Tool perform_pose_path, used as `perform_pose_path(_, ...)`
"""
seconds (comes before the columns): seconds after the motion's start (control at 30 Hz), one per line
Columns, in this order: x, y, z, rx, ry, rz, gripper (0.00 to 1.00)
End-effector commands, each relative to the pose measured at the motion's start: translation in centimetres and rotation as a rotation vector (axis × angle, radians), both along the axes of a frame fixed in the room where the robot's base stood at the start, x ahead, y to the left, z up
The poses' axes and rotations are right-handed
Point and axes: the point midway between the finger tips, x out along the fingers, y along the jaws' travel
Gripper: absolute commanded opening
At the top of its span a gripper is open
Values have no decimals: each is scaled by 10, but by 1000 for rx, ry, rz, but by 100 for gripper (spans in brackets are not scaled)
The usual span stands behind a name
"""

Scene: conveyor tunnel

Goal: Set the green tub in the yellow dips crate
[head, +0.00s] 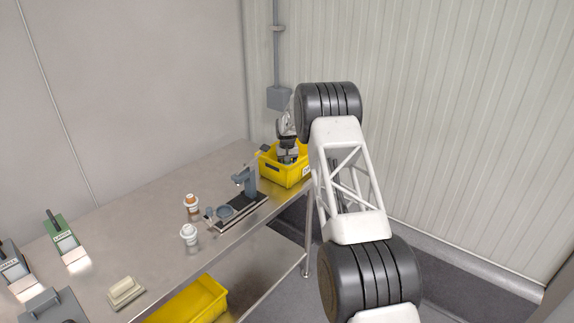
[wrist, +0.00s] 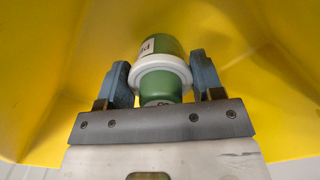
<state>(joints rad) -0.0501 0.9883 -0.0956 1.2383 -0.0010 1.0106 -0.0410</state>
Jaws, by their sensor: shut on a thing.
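The green tub (wrist: 160,84), with a white collar or lid and a partly seen white label, is between the two fingers of my gripper (wrist: 161,82) in the wrist view. My gripper is shut on it. Yellow walls of the dips crate (wrist: 50,70) surround the tub in the wrist view. In the head view the yellow crate (head: 282,174) stands at the far right end of the steel table, and my gripper (head: 287,157) reaches down into it. The tub is mostly hidden there. I cannot tell whether the tub touches the crate floor.
A dark stand with an upright post (head: 249,185) is left of the crate on the steel table (head: 150,215). A green-framed device (head: 62,236) is far left. Another yellow crate (head: 200,300) is below the tabletop.

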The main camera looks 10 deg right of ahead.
Motion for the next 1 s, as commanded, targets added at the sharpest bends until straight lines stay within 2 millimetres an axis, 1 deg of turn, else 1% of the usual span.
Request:
perform_pose_path(0.33, 0, 0, -2, 0, -1, 0, 18)
perform_pose_path(0.37, 0, 0, -2, 0, -1, 0, 62)
perform_pose_path(0.5, 0, 0, -2, 0, -1, 0, 84)
perform_pose_path(0.53, 0, 0, -2, 0, 0, 0, 87)
perform_pose_path(0.83, 0, 0, -2, 0, 0, 0, 87)
perform_pose_path(1.0, 0, 0, 4, 0, 0, 0, 87)
